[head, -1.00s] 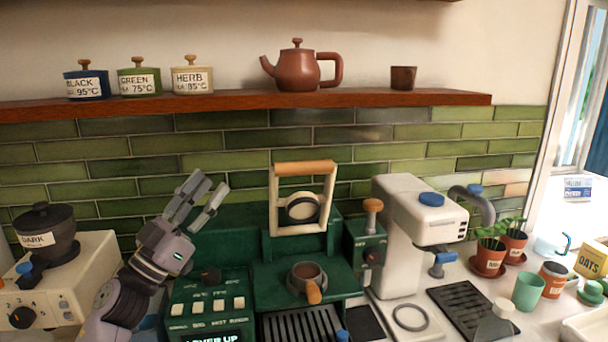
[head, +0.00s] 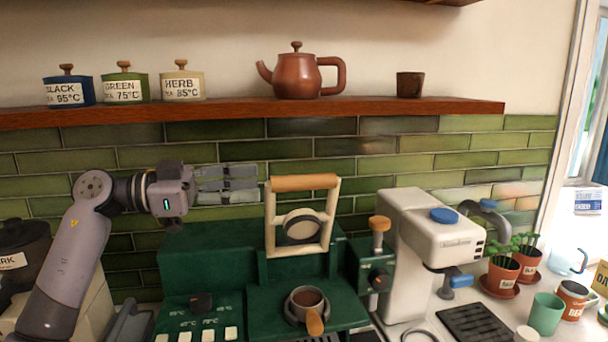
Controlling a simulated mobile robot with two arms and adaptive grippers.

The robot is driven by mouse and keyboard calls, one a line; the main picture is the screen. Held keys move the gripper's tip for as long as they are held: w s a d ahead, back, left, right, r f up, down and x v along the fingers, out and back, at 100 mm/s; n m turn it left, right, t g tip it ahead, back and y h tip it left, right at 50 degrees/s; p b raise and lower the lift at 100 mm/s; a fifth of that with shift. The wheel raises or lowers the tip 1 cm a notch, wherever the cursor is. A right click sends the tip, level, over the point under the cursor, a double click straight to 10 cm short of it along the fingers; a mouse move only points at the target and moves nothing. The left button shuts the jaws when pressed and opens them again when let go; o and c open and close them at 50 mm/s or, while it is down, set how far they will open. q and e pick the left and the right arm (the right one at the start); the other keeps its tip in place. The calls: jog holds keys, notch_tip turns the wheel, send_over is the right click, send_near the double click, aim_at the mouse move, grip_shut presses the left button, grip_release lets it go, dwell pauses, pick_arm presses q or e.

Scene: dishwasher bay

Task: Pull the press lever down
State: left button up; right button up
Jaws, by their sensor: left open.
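The press lever (head: 304,183) is a cream frame with a wooden crossbar, standing raised on the green press machine (head: 205,255). My left gripper (head: 258,184) is open and points right, its fingertips close to the left end of the wooden bar. I cannot tell whether they touch it. A portafilter (head: 307,303) with a wooden handle sits below the lever, holding brown grounds. My right gripper does not show.
A white machine with a blue cap (head: 412,250) stands to the right, with a small wooden-knobbed lever (head: 380,224) between. Potted plants (head: 502,275) and cups stand farther right. A shelf (head: 250,107) with a teapot (head: 298,75) and canisters runs above.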

pick_arm(q)
jog(key=p, duration=0.3)
send_near(330, 180)
jog(key=d, duration=0.1)
jog(key=w+d, duration=0.1)
jog(key=d, duration=0.1)
jog(key=w+d, duration=0.1)
jog(key=shift+w+d+f, duration=0.1)
jog(key=shift+d+f, duration=0.1)
jog(key=shift+d, duration=0.15)
jog(key=shift+w+d+f, duration=0.1)
jog(key=shift+d, duration=0.3)
grip_shut()
